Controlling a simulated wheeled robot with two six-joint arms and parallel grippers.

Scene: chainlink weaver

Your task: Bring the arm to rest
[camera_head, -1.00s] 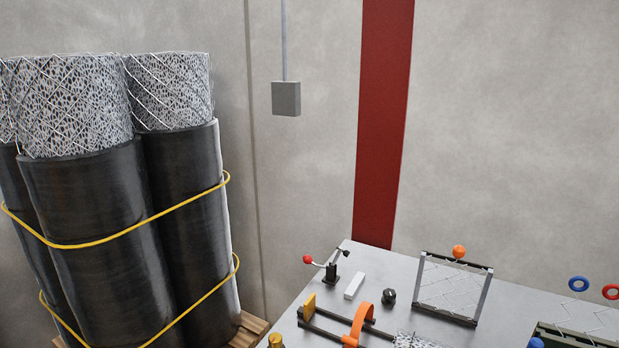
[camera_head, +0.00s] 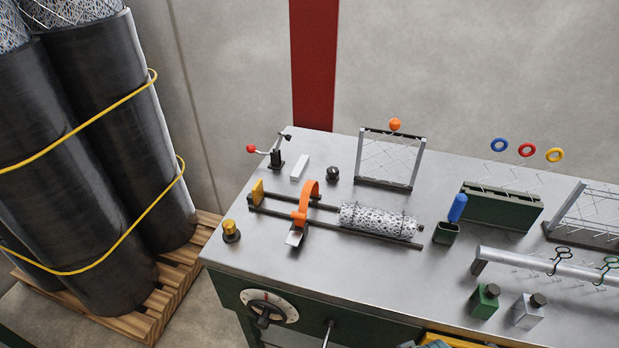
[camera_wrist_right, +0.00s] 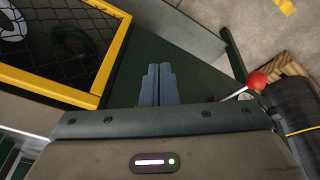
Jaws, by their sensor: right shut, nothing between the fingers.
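My right gripper (camera_wrist_right: 158,86) shows in the right wrist view. Its two grey fingers are together with nothing between them. They point toward a dark green surface (camera_wrist_right: 190,72) beside a yellow-edged frame with dark mesh (camera_wrist_right: 104,68). I cannot tell whether they touch anything.
The workbench (camera_head: 330,265) carries a mesh roll on rails (camera_head: 378,220), an orange clamp (camera_head: 305,203), a mesh frame (camera_head: 390,160) and a green rack (camera_head: 500,205). Tall wrapped rolls (camera_head: 110,130) stand left on a pallet (camera_head: 180,275). A red-knobbed lever (camera_wrist_right: 256,81) is right of the fingers.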

